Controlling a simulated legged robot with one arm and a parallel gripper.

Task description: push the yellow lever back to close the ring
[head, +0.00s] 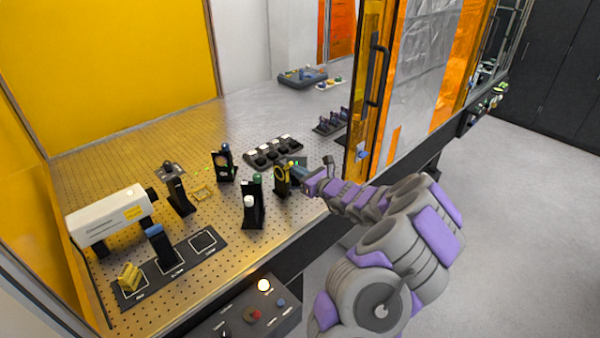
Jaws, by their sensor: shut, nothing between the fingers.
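A yellow ring mount (282,180) stands upright on the perforated optical table (225,275), near its front edge. The yellow lever is too small to pick out clearly from the ring. My gripper (298,173) reaches in from the right and is shut, with nothing held. Its tip is right beside the ring's right side. I cannot tell whether it touches the ring or the lever. The tip hides part of what lies behind it.
An orange door panel (362,90) with a handle stands right. A control box (250,315) is at the front.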

